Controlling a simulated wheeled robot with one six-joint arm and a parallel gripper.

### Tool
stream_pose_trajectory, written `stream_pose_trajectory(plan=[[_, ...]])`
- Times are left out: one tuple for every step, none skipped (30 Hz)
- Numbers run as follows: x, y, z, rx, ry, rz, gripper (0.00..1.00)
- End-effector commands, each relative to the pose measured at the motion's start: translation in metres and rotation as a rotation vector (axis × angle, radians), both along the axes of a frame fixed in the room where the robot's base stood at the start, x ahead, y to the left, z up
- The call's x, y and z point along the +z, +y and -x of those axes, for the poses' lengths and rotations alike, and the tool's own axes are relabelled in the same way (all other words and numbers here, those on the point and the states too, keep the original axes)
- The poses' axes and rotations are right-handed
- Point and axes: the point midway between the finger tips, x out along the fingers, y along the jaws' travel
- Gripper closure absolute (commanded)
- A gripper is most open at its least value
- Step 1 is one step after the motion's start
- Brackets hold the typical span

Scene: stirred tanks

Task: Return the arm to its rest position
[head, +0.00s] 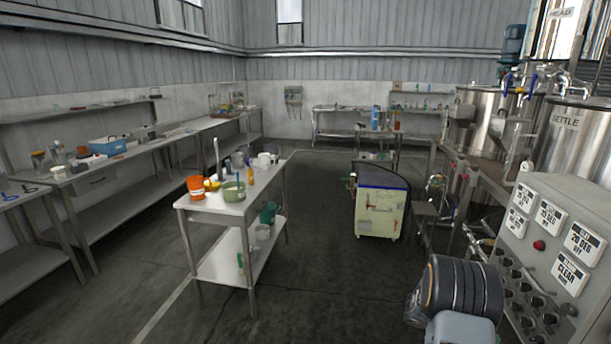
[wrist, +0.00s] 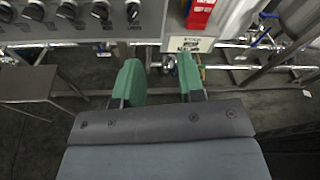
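My gripper shows in the wrist view (wrist: 160,80), with two green fingers apart and nothing between them. Beyond the fingers are the bottom edge of a control panel and metal pipes, with dark floor below. In the head view, a dark ribbed part of my arm (head: 462,288) stands at the lower right, in front of the control panel. My gripper itself cannot be made out in the head view.
The control panel (head: 545,255) with knobs and labels stands close on the right, below steel tanks (head: 575,140). A steel table (head: 228,207) with an orange bucket (head: 200,188) stands left of centre. A cream cart (head: 380,205) stands ahead. The floor between (head: 310,270) is clear.

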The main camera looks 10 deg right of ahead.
Motion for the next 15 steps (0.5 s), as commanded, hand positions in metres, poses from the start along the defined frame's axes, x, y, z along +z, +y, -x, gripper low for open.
stream_pose_trajectory(plan=[[-0.009,0.011,0.015,-0.078,-0.096,-0.038,0.64],[-0.011,0.02,0.022,-0.129,-0.168,-0.06,0.64],[-0.012,0.034,0.03,-0.201,-0.27,-0.085,0.64],[-0.012,0.046,0.035,-0.257,-0.35,-0.102,0.64],[-0.01,0.059,0.039,-0.315,-0.432,-0.118,0.64],[-0.007,0.079,0.043,-0.393,-0.545,-0.139,0.64],[-0.004,0.094,0.046,-0.454,-0.631,-0.155,0.64],[0.0,0.111,0.048,-0.516,-0.719,-0.172,0.64],[0.006,0.132,0.049,-0.598,-0.828,-0.196,0.64],[0.01,0.149,0.05,-0.657,-0.909,-0.215,0.64],[0.015,0.165,0.05,-0.716,-0.985,-0.236,0.64],[0.023,0.187,0.05,-0.794,-1.083,-0.266,0.64],[0.029,0.203,0.051,-0.849,-1.15,-0.29,0.64],[0.035,0.218,0.051,-0.903,-1.214,-0.317,0.64],[0.043,0.238,0.051,-0.97,-1.288,-0.356,0.64]])
